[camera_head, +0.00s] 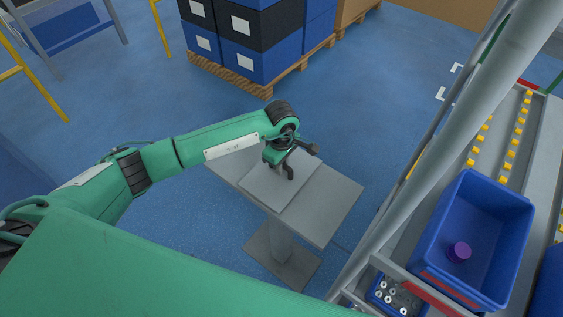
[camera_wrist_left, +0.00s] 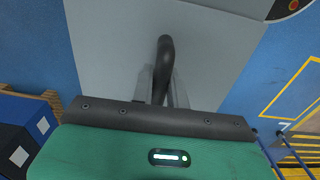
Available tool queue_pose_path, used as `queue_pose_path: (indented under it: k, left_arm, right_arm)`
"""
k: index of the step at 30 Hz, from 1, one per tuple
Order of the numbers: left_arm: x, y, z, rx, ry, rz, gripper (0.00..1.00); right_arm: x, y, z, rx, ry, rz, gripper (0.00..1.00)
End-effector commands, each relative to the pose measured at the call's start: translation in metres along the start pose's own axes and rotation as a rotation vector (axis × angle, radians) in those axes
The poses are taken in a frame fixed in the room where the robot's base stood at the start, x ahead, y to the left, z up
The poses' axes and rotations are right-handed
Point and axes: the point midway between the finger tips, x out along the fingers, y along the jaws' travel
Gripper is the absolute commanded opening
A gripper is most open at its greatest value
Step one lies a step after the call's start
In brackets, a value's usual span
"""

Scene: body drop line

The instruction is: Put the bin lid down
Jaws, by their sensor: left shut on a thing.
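The bin lid (camera_head: 263,191) is a flat light-grey plate over the grey pedestal table (camera_head: 335,205) in the head view. Whether it touches the table top cannot be told. My left gripper (camera_head: 285,170) is above the lid, shut on its dark curved handle. The left wrist view shows the handle (camera_wrist_left: 165,60) between the fingers of the gripper (camera_wrist_left: 163,88), with the grey lid (camera_wrist_left: 110,45) filling much of the picture behind it. The far side of the lid is partly hidden by my arm in the head view. My right gripper is not in view.
A blue bin (camera_head: 470,283) with a purple round object (camera_head: 459,251) stands on the rack at the right, behind a slanted grey post (camera_head: 440,140). Blue and black crates (camera_head: 262,32) stand on a pallet at the back. Blue floor (camera_head: 370,110) between is clear.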

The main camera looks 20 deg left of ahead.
Motion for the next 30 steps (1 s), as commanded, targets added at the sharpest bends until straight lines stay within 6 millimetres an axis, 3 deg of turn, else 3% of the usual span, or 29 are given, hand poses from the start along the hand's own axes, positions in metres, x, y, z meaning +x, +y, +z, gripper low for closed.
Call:
queue_pose_path:
  k: [10, 11, 13, 14, 26, 30]
  left_arm:
    - [0.004, 0.000, 0.000, 0.000, 0.001, 0.001, 0.00]
    - [0.003, 0.000, 0.000, 0.000, 0.000, 0.001, 0.21]
    - [0.002, 0.000, 0.000, 0.000, 0.000, 0.001, 0.35]
    - [0.002, 0.000, 0.000, 0.000, 0.000, 0.001, 0.37]
    - [-0.004, 0.001, -0.001, 0.001, 0.001, 0.003, 0.37]
    - [-0.028, 0.001, -0.001, 0.003, 0.002, 0.006, 0.37]
  right_arm:
    - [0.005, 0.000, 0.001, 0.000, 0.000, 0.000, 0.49]
    - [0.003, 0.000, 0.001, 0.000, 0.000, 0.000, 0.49]
    - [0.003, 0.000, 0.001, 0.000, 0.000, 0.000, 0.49]
    - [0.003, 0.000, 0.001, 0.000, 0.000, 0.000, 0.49]
    - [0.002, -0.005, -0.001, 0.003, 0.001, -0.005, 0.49]
    - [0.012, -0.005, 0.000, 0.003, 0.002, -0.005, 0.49]
